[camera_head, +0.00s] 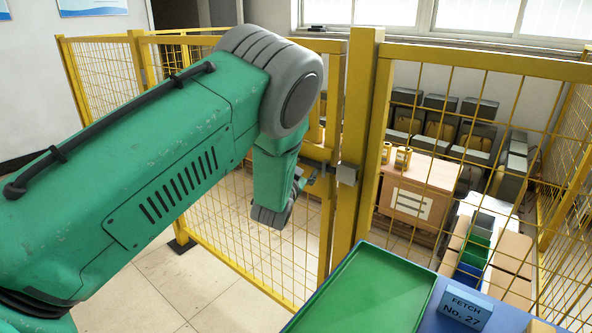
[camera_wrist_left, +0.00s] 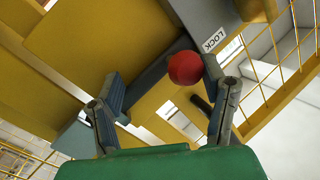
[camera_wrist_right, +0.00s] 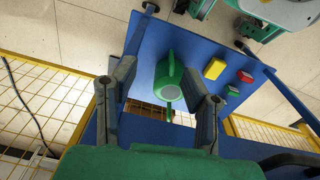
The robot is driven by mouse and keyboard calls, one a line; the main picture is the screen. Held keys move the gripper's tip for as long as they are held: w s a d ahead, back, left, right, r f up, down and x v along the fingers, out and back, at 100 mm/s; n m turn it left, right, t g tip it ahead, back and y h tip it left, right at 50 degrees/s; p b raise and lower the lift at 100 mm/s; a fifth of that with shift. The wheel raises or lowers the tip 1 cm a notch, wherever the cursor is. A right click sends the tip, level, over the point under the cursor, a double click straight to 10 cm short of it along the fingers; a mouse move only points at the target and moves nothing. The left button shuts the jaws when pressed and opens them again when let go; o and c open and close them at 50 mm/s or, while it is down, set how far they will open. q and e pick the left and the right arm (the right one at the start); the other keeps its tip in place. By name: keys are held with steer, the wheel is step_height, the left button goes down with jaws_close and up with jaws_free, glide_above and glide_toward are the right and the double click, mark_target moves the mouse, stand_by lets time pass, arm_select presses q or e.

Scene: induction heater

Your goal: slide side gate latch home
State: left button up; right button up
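In the left wrist view the latch's red ball knob (camera_wrist_left: 186,67) sits between the spread fingers of my left gripper (camera_wrist_left: 163,84), nearer the right finger. No grip on it shows. Beside the knob are a grey latch bar (camera_wrist_left: 155,85), a yellow plate (camera_wrist_left: 100,45) and a white LOCK label (camera_wrist_left: 213,40). In the head view my left gripper (camera_head: 299,184) is at the gate beside the grey latch block (camera_head: 347,174) on the yellow post (camera_head: 357,130); my arm hides the knob. My right gripper (camera_wrist_right: 158,74) is open and empty above a blue cart.
The blue cart (camera_wrist_right: 150,45) carries a green can-like vessel (camera_wrist_right: 168,80) and yellow (camera_wrist_right: 214,69), red (camera_wrist_right: 245,77) and green (camera_wrist_right: 231,91) blocks. In the head view a green tray (camera_head: 365,290) and a FETCH No. 27 sign (camera_head: 465,308) are in front. Yellow mesh fencing (camera_head: 480,120) stands behind.

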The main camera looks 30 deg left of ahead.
arm_select(q)
steer(key=shift+w+d+r+t, duration=0.1)
steer(key=shift+w+r+t, duration=0.25)
steer(key=shift+w, duration=0.25)
steer(key=shift+s+d+r+h, duration=0.15)
steer(key=shift+d+r+h, duration=0.05)
steer(key=shift+d+h, duration=0.25)
steer(key=shift+s+d+r+y, duration=0.1)
steer(key=shift+s+y, duration=0.05)
steer(key=shift+y, duration=0.1)
steer(key=shift+v, duration=0.85)
steer(key=shift+s+d+p, duration=0.15)
steer(key=shift+s+p, duration=0.3)
steer(key=shift+s, duration=0.05)
steer(key=p, duration=0.3)
glide_toward(307, 160)
steer(key=shift+v, duration=3.3)
steer(key=shift+s+r, duration=0.15)
steer(key=shift+s, duration=0.75)
arm_select(e)
steer(key=shift+s+r, duration=0.2)
steer(key=shift+r, duration=0.75)
steer(key=shift+s+r, duration=0.15)
steer(key=shift+r, duration=0.8)
arm_select(q)
steer(key=shift+d, duration=0.1)
